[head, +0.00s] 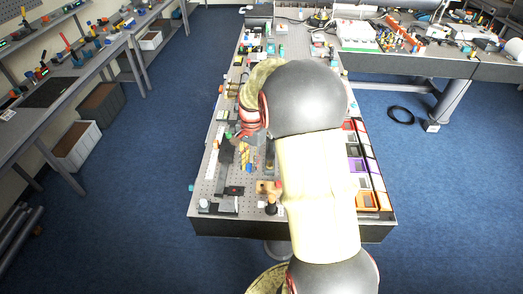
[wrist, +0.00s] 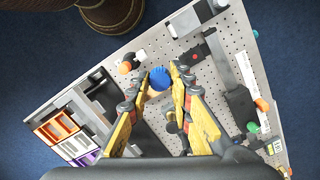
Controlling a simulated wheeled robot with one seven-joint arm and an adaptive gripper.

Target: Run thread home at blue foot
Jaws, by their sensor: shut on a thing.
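The blue foot (wrist: 160,80) is a round blue piece between the fingertips of my gripper (wrist: 161,74) in the wrist view. The two yellow-and-grey fingers close on it from both sides. Only its rounded blue face shows; any thread, and what lies under it, is hidden, so I cannot tell how far it is screwed in. It appears over the perforated table top (wrist: 143,42). In the head view my arm covers most of the work spot, and the blue foot cannot be made out.
Colored bins, one orange (head: 367,201), line the table's right side. A dark bracket (wrist: 240,103) and a black block with a red mark (wrist: 194,55) stand close to the gripper in the wrist view. An orange-and-white piece (wrist: 127,67) is beside the fingers.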

